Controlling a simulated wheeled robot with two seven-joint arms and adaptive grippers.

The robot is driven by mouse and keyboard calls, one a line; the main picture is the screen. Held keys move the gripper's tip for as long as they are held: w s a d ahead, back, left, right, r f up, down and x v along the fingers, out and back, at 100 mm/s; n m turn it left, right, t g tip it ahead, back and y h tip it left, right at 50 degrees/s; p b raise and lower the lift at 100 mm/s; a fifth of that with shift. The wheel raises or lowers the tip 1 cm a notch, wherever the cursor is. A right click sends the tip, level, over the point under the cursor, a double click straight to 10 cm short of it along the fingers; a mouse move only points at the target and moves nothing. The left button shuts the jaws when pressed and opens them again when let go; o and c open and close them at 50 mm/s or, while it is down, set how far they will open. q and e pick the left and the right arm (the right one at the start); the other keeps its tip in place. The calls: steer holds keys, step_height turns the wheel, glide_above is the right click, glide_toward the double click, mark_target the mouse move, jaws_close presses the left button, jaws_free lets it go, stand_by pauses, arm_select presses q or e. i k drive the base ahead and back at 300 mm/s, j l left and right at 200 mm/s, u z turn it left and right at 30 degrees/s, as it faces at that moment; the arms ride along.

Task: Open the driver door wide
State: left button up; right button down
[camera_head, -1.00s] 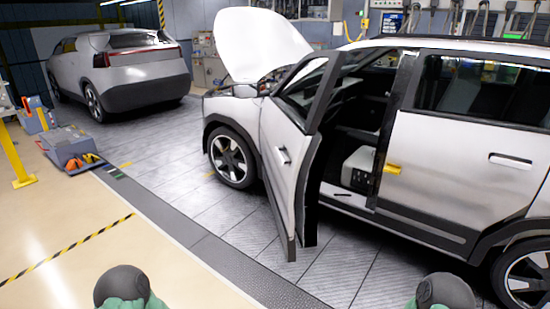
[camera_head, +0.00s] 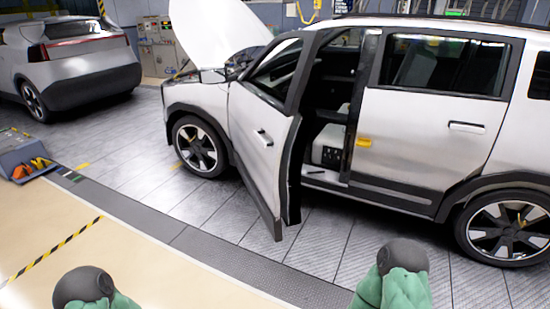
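The driver door (camera_head: 262,140) of the silver car (camera_head: 425,130) stands swung out from the body, with its handle (camera_head: 264,137) on the outer panel facing me. The doorway (camera_head: 335,110) behind it is open, and a seat shows inside. At the bottom of the view are dark rounded parts with green below them, one on the left and one on the right; they look like my own arms. No gripper fingers show. Neither arm part touches the door.
The car's hood (camera_head: 215,30) is raised. Another silver car (camera_head: 70,65) stands at the back left. A grey unit with orange parts (camera_head: 27,160) sits at the left edge. The floor between me and the door is clear, with a yellow-black stripe (camera_head: 50,250) on it.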

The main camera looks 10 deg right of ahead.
mark_target(270, 175)
steer(key=i+l+u, duration=0.25)
steer(key=u, duration=0.15)
steer(key=i+l+u, duration=0.2)
steer(key=u, duration=0.2)
steer(key=i+l+u, duration=0.1)
steer(key=l, duration=0.3)
steer(key=i+l, duration=0.2)
steer(key=l, duration=0.2)
steer(key=i+l+u, duration=0.15)
steer(key=l, duration=0.3)
steer(key=i+l, duration=0.15)
steer(key=l, duration=0.25)
steer(key=i+l+u, duration=0.15)
steer(key=l, duration=0.3)
steer(key=i+l+u, duration=0.1)
steer(key=l, duration=0.35)
